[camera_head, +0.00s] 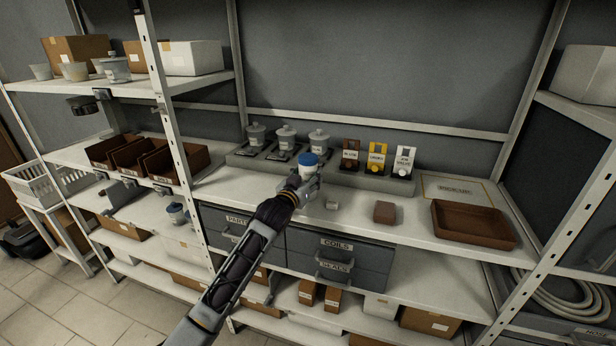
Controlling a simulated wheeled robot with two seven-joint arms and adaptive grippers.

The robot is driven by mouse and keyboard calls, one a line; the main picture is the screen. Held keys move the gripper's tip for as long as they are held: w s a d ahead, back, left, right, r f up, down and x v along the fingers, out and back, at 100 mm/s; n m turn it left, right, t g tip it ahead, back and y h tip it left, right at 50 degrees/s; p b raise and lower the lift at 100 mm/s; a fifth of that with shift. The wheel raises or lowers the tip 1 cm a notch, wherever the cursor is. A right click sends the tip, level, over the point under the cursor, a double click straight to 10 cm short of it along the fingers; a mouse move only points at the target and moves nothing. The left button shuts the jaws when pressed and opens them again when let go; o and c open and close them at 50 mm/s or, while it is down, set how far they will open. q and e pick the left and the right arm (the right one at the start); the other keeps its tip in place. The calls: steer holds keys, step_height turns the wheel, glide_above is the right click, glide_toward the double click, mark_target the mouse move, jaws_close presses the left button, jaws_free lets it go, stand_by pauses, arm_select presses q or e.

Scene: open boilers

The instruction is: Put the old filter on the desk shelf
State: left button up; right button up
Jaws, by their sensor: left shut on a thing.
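My left gripper (304,188) reaches up from the bottom of the head view, over the white desk shelf (265,188). It is shut on a small light-grey piece with a blue top (308,160), which I take to be the old filter. The gripper hides part of this piece, and I cannot tell whether its base touches the shelf. My right gripper is not in view.
Grey lidded pots (319,140) and labelled packets (376,158) stand along the back. A small brown block (384,212) and a brown tray (474,224) lie to the right. A shelf post (178,150) rises at left. Bare shelf shows around the block.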

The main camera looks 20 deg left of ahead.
arm_select(q)
steer(key=o, duration=1.3)
steer(key=s+a, duration=0.1)
steer(key=s, duration=1.1)
steer(key=shift+a+b, duration=0.2)
steer(key=shift+b, duration=0.2)
